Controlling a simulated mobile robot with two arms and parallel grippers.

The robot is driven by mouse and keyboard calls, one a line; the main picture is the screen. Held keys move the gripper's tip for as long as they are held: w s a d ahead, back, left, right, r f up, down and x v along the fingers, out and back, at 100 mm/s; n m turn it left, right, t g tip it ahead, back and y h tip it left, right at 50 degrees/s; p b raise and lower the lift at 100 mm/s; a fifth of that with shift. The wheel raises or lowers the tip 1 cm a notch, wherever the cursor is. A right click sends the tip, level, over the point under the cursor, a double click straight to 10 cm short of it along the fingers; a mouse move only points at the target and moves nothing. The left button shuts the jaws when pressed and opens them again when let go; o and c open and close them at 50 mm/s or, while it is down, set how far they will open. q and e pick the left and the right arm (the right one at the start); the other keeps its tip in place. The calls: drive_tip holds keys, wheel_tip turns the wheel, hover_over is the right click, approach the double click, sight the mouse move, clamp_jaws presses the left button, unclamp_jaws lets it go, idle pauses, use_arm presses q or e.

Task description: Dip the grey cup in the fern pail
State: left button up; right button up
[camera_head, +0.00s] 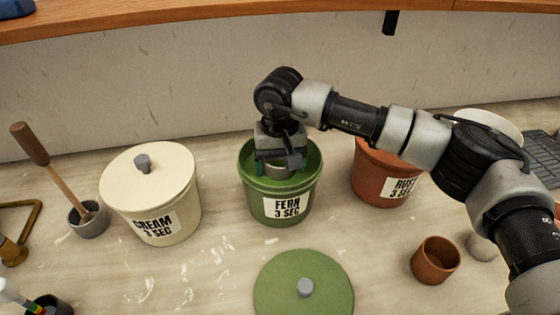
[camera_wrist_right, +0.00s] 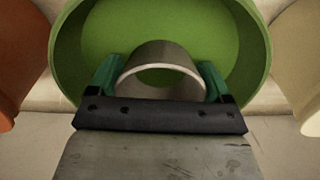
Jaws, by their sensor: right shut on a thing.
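The green fern pail (camera_head: 283,205) stands uncovered in the middle of the table, with a label reading "FERN 3 SEC". Its green lid (camera_head: 290,275) lies on the table in front of it. My right gripper (camera_head: 280,162) points down into the pail's mouth and is shut on the grey cup (camera_head: 275,170). In the right wrist view the cup's rim (camera_wrist_right: 162,58) shows between the green fingertips, inside the pail's green wall (camera_wrist_right: 215,30). The cup's lower part and any liquid level around it are hidden. My left gripper is not in view.
The lidded cream pail (camera_head: 152,190) stands to the left, and the rust pail (camera_head: 375,172) to the right, partly behind my arm. A terracotta cup (camera_head: 435,260) stands at front right. A grey mortar-like pot (camera_head: 90,220) holds a wooden-handled tool at far left.

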wheel_tip(320, 180, up, 6)
drive_tip(key=p, duration=0.2)
drive_tip(key=shift+r, duration=0.15)
drive_tip(key=shift+r, duration=0.1)
idle(1.1)
wheel_tip(320, 180, up, 5)
drive_tip(key=shift+f+p, duration=0.1)
drive_tip(key=shift+p, duration=1.15)
drive_tip(key=shift+f, duration=0.1)
